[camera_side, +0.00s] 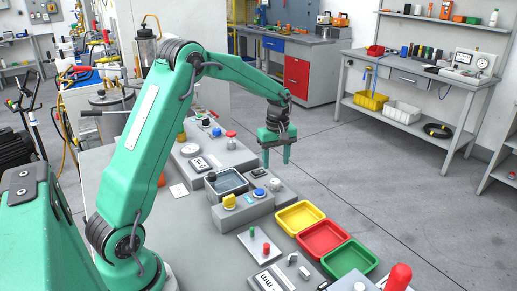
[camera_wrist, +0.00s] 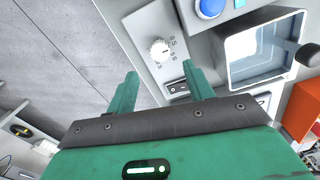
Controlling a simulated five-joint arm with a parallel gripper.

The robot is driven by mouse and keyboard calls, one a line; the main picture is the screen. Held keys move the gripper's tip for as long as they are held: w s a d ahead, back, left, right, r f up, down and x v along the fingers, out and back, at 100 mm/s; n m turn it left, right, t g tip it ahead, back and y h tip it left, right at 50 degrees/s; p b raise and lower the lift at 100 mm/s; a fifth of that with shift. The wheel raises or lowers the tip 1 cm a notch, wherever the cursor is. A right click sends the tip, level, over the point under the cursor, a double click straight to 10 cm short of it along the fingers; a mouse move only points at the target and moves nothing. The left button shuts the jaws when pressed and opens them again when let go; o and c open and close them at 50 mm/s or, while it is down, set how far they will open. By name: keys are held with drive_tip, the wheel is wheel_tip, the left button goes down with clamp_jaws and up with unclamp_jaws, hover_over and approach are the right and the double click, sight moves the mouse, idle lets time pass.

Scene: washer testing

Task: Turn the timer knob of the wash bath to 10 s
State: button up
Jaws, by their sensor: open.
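The wash bath (camera_side: 227,183) is a grey box with an open square basin, below and left of my gripper in the side view. Its basin (camera_wrist: 262,47) fills the upper right of the wrist view. The timer knob (camera_wrist: 160,50) is small, round and white, on the grey panel beside the basin, with dark scale marks around it. It also shows in the side view (camera_side: 275,184). Its exact setting is too small to read. My gripper (camera_side: 277,160) points down above the panel, open and empty. In the wrist view its fingertips (camera_wrist: 163,80) are apart, with the knob beyond them.
A blue button (camera_wrist: 210,8) and a black rocker switch (camera_wrist: 178,88) sit close to the knob. A yellow knob (camera_side: 229,201) is at the bath's front. Yellow (camera_side: 299,217), red (camera_side: 322,237) and green (camera_side: 349,258) trays lie to the right. Free floor shows beyond the bench.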

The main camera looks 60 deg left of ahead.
sight(275, 180)
drive_tip(key=shift+f, duration=0.1)
drive_tip(key=shift+f, duration=3.8)
drive_tip(key=c, duration=1)
